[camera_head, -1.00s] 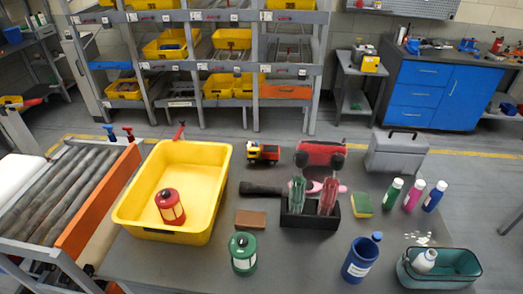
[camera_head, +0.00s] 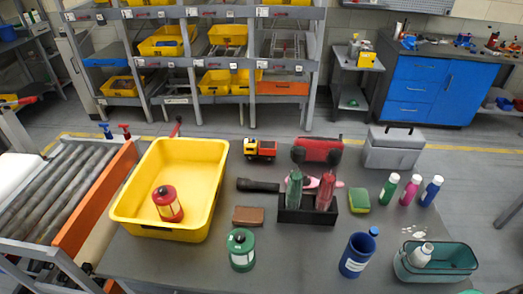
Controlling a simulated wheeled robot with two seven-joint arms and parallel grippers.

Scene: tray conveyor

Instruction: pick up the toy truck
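The toy truck (camera_head: 260,149) stands near the far edge of the grey table, just right of the yellow tray. It has a yellow cab at the left and an orange-red body on dark wheels. Neither of my grippers shows in the view.
The yellow tray (camera_head: 222,172) on the left holds a red canister (camera_head: 167,204). In front of the truck lie a black flashlight (camera_head: 258,185), a brown block (camera_head: 248,216) and a black holder (camera_head: 306,217). A grey toolbox (camera_head: 392,148) stands at the back right. A roller conveyor (camera_head: 62,195) runs along the left.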

